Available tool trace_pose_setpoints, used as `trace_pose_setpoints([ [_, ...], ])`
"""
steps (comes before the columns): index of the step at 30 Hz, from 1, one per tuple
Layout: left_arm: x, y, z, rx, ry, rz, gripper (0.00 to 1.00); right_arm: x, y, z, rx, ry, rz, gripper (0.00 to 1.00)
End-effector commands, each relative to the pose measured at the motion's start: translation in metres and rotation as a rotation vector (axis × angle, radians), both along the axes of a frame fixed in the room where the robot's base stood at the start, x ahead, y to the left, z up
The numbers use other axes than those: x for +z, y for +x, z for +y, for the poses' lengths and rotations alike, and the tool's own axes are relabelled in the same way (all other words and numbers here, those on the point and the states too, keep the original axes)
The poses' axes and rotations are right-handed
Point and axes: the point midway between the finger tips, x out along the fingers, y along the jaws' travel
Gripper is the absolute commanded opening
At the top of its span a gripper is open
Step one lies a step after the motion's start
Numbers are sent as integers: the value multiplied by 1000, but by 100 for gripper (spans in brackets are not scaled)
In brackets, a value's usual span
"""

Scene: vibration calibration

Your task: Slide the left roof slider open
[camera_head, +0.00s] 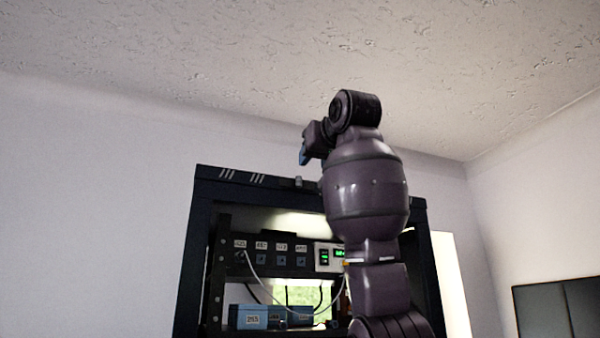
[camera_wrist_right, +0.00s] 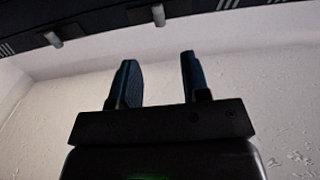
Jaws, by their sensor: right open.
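The dark cabinet's roof edge (camera_head: 235,176) runs across the head view, with white stripes on its left. A small grey peg (camera_head: 298,183), apparently a slider handle, sits on this edge beside my right arm. My right gripper (camera_head: 304,155) is above the peg, near the roof front, partly hidden by its own wrist. In the right wrist view its two fingers (camera_wrist_right: 158,82) are apart with nothing between them. Two light pegs, one left (camera_wrist_right: 53,39) and one nearer the middle (camera_wrist_right: 158,15), stick out from the dark roof edge, apart from the fingers. I cannot tell which peg is the left slider's.
My right arm hides the cabinet's right part. Inside are a dark switch panel (camera_head: 275,256), a white unit with green displays (camera_head: 327,257) and a blue box (camera_head: 262,317). The wall left of the cabinet is bare. A dark panel (camera_head: 560,308) is at lower right.

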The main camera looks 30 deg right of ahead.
Motion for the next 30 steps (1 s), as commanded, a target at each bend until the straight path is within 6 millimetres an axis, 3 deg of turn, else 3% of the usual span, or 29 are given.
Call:
trace_pose_setpoints([
  [9, 14, -5, 2, 4, 2, 13, 43, 2, 54, -13, 0, 0, 2, 43],
  [15, 13, -10, 3, 5, 3, 32, 43, 1, 76, -18, 0, 0, 1, 43],
  [28, 12, -12, 4, 6, 3, 37, 43, 0, 84, -20, 0, 0, -2, 43],
  [30, 13, -12, 4, 5, 3, 36, 43, 0, 84, -20, 0, 0, -2, 35],
])
